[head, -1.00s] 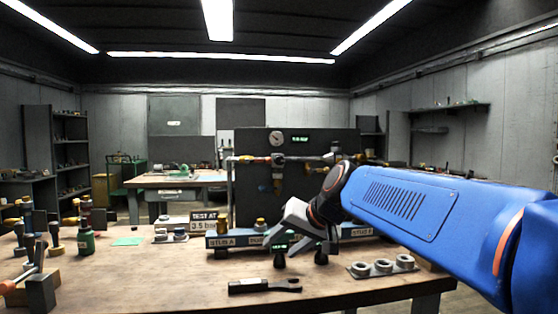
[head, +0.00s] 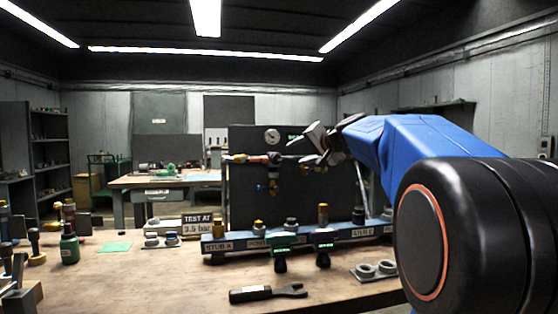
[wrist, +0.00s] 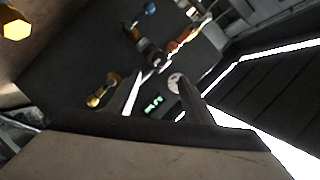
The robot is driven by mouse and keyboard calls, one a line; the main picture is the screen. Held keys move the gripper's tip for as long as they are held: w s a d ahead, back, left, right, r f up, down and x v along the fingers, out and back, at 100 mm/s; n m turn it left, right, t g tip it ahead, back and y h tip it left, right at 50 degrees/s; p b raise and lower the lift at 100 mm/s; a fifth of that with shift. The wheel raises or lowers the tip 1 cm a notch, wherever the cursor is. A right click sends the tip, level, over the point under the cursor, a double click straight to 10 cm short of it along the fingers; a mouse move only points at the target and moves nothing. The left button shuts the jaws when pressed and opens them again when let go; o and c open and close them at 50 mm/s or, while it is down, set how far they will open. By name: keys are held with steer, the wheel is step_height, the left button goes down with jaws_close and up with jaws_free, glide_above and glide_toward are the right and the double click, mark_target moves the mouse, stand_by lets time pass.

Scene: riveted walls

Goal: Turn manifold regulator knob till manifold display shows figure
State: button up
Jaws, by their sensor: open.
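A dark upright panel (head: 245,200) stands at the back of the bench. It carries a round white gauge (head: 272,136), a small green-lit display (head: 294,137) and a pipe run with red, brass and blue fittings (head: 262,158). The gauge (wrist: 175,82) and display (wrist: 153,104) also show in the wrist view, between or beside my fingers; the figure is too blurred to read. I cannot tell which fitting is the regulator knob. My gripper (head: 316,142) is open and empty at the panel's upper right, covering part of the pipe. Its fingers (wrist: 163,88) are apart in the wrist view.
A sign (head: 198,223) reads "TEST AT 3.5 bar". A blue rail (head: 215,245) with labelled stubs and two lit handheld units (head: 280,250) stands before the panel.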

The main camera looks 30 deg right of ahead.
mark_target(278, 159)
steer(key=x, duration=1.3)
steer(key=shift+w, duration=0.15)
steer(key=shift+f, duration=0.1)
steer(key=c, duration=1)
